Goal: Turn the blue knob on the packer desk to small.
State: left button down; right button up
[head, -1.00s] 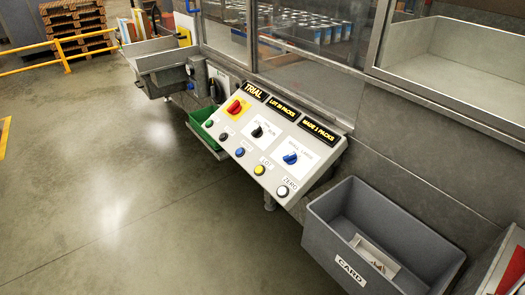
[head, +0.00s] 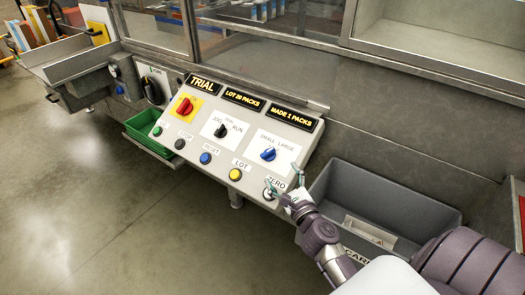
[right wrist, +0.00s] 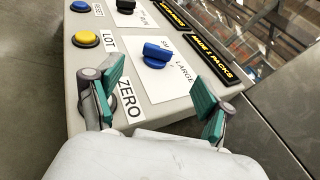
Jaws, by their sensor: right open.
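The blue knob (head: 268,154) sits on a white plate marked SMALL and LARGE, at the right of the sloped packer desk (head: 212,172). The knob also shows in the right wrist view (right wrist: 156,54); I cannot tell surely which word it points at. My right gripper (head: 284,180) is open and empty, over the lower right corner of the desk by the ZERO button. In the right wrist view its teal fingers (right wrist: 160,90) stand wide apart, with the knob beyond them, untouched. My left gripper is out of view.
A red switch (head: 185,106), a black JOG/RUN knob (head: 221,131) and a row of buttons, including the yellow LOT button (head: 235,174), share the panel. A grey card bin (head: 335,182) stands right of the desk, a green tray (head: 147,130) left. A window frame runs behind.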

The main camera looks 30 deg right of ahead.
aim_at(268, 154)
jog(key=w, duration=0.3)
jog(key=w+d, duration=0.1)
jog(key=w, duration=0.2)
jog(key=w+d, duration=0.1)
jog(key=w, duration=0.3)
jog(key=shift+w+f, duration=0.1)
jog(key=shift+w, duration=0.45)
